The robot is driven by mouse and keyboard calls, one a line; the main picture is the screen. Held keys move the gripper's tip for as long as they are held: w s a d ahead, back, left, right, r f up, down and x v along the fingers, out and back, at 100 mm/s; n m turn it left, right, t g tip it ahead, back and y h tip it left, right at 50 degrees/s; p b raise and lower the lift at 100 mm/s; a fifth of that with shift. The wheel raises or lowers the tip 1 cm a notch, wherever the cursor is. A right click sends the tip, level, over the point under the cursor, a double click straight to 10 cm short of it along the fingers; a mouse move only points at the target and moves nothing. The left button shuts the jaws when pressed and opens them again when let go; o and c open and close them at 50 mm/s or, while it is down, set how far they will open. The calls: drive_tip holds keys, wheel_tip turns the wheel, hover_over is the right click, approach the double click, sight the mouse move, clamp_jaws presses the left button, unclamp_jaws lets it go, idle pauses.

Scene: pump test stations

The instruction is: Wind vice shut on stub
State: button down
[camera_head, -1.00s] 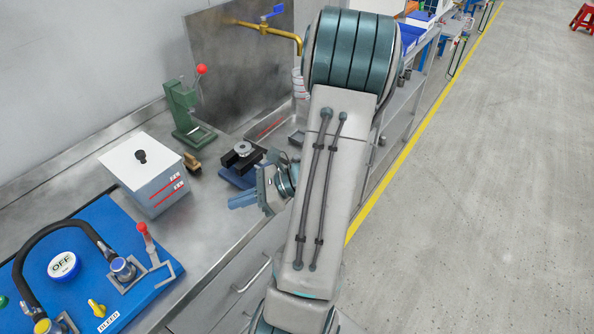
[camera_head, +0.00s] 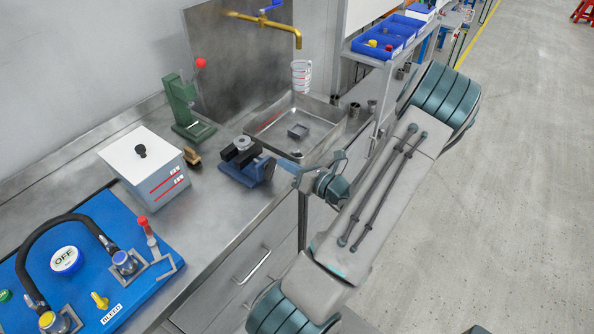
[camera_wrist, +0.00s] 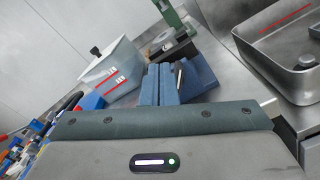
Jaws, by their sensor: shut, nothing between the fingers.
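The blue vice (camera_head: 236,174) stands on the steel bench near its front edge, with dark jaws on top. The stub (camera_head: 242,143), a short grey round piece, sits at the jaws; whether they grip it I cannot tell. My gripper (camera_head: 284,164) is just right of the vice, its fingers pointing left at it. In the wrist view my shut fingers (camera_wrist: 160,68) overlap the view of the vice (camera_wrist: 200,76). A small metal bar (camera_wrist: 179,74) shows beside the fingertips; contact is unclear. Nothing is held.
A sink (camera_head: 330,120) with a brass tap (camera_head: 265,23) lies behind. A green hand press (camera_head: 183,104) and a white-lidded box (camera_head: 146,170) stand left of the vice. A blue panel (camera_head: 95,215) with a hose is at the front left.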

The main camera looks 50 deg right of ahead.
drive_tip(key=shift+w+a, duration=0.15)
drive_tip(key=shift+w, duration=1.15)
drive_tip(key=shift+f+b, duration=0.3)
drive_tip(key=shift+f, duration=0.3)
drive_tip(key=shift+d+f+p, duration=0.1)
drive_tip(key=shift+d+p, duration=0.3)
drive_tip(key=shift+d, duration=0.25)
drive_tip(key=shift+d+f, duration=0.45)
drive_tip(key=shift+d, duration=0.05)
drive_tip(key=shift+d+f, duration=0.2)
drive_tip(key=shift+f, duration=0.05)
idle(0.5)
drive_tip(key=shift+d+r+p, duration=0.25)
drive_tip(key=shift+d+p, duration=0.05)
drive_tip(key=shift+d, duration=0.05)
drive_tip(key=shift+s+d, duration=0.15)
drive_tip(key=shift+s, duration=2.75)
